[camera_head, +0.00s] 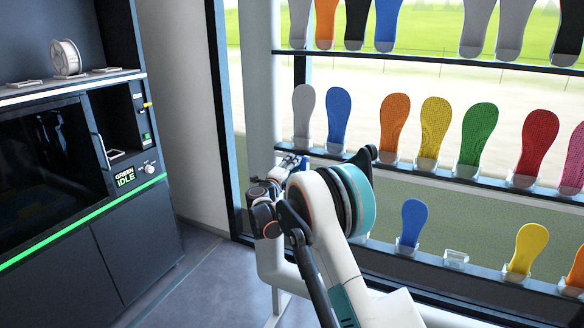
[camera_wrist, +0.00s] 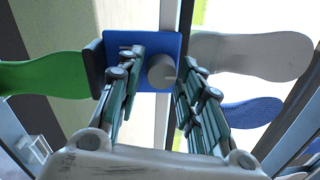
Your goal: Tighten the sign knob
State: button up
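In the wrist view, a round grey knob (camera_wrist: 161,71) sits on the face of a blue plate (camera_wrist: 148,40). My gripper (camera_wrist: 160,62) is open. Its two jointed green-grey fingers stand on either side of the knob, the right one closer to it. A gap shows between the left finger and the knob; whether the right finger touches cannot be told. In the head view, my gripper (camera_head: 283,172) is partly hidden by my arm, in front of the pale window post. A bit of blue (camera_head: 300,161) shows beside it; the knob cannot be made out there.
Shelves of coloured insoles (camera_head: 437,124) stand at the window on the right. A dark machine (camera_head: 60,180) with a "GREEN IDLE" label is at left. In the wrist view, a green insole (camera_wrist: 45,80) lies left of the plate, grey (camera_wrist: 250,55) and blue (camera_wrist: 250,112) ones right.

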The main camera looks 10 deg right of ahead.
dwell(0.3)
jog(key=v, duration=1.2)
jog(key=shift+f, duration=0.1)
jog(key=s+a+r+n+t+y, duration=0.1)
jog(key=s+r+n+t+y, duration=0.35)
jog(key=r, duration=0.65)
jog(key=s+a+r+n+t+y, duration=0.1)
jog(key=s+a+r+n+y, duration=0.1)
jog(key=r+n+y, duration=0.55)
jog(key=s+r+n+g+y, duration=0.1)
jog(key=s+r+n+g, duration=0.1)
jog(key=s+r+n, duration=0.4)
jog(key=s+d+f+n+g, duration=0.3)
jog(key=s+f, duration=0.4)
jog(key=s, duration=0.5)
jog(key=s+d+f+n+g+h, duration=0.1)
jog(key=s+d+f+n+g, duration=0.2)
jog(key=s+f, duration=0.4)
jog(key=s+d+f+n+g+h, duration=0.1)
jog(key=s+d+f+n+g, duration=0.2)
jog(key=s, duration=1.6)
jog(key=shift+s+d+f+g, duration=0.1)
jog(key=shift+d+f+g, duration=0.2)
jog(key=shift+f, duration=0.45)
jog(key=shift+d+f+g, duration=0.1)
jog(key=shift+f+g, duration=0.3)
jog(key=shift+f, duration=0.35)
jog(key=shift+s+d+f+g, duration=0.15)
jog(key=shift+f+g, duration=0.2)
jog(key=shift+f, duration=0.4)
